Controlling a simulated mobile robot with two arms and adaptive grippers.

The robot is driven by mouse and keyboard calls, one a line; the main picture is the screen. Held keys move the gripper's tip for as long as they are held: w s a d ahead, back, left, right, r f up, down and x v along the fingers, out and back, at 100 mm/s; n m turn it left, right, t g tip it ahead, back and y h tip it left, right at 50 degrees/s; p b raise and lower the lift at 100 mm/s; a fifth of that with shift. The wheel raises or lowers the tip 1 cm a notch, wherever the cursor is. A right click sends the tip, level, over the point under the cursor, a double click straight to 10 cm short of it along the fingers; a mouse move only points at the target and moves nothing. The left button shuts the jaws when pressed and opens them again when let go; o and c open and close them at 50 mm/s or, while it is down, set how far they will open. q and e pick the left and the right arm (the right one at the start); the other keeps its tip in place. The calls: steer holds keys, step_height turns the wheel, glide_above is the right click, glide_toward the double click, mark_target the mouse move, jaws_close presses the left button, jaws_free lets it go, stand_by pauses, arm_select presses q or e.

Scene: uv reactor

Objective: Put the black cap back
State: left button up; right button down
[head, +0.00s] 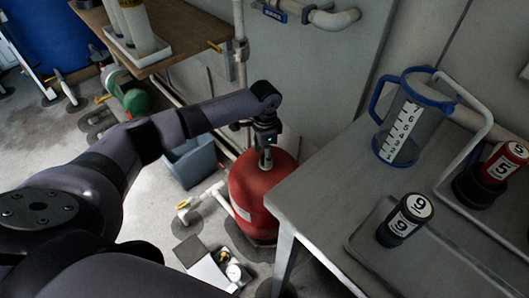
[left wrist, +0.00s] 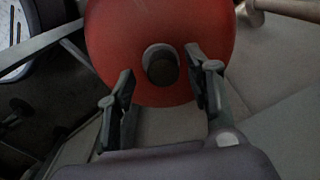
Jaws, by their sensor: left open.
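A red tank (head: 262,195) stands on the floor left of the table. It also fills the upper middle of the left wrist view (left wrist: 110,40). A round dark piece (left wrist: 163,70) with a grey rim is on top of the tank; I cannot tell whether it is the black cap or an opening. My left gripper (head: 266,159) points down over the tank top. In the left wrist view my left gripper (left wrist: 160,66) is open, its fingers on either side of the dark piece and apart from it. My right gripper is not in view.
The grey table (head: 320,185) has its near edge just right of the tank. A blue-grey bin (head: 190,162) stands behind my arm.

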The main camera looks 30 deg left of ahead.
arm_select(q)
steer(key=shift+r, duration=0.25)
steer(key=shift+r+b, duration=0.3)
steer(key=shift+r+p, duration=0.3)
steer(key=shift+r, duration=0.5)
step_height(320, 180, up, 11)
steer(key=p, duration=0.2)
steer(key=shift+f, duration=0.2)
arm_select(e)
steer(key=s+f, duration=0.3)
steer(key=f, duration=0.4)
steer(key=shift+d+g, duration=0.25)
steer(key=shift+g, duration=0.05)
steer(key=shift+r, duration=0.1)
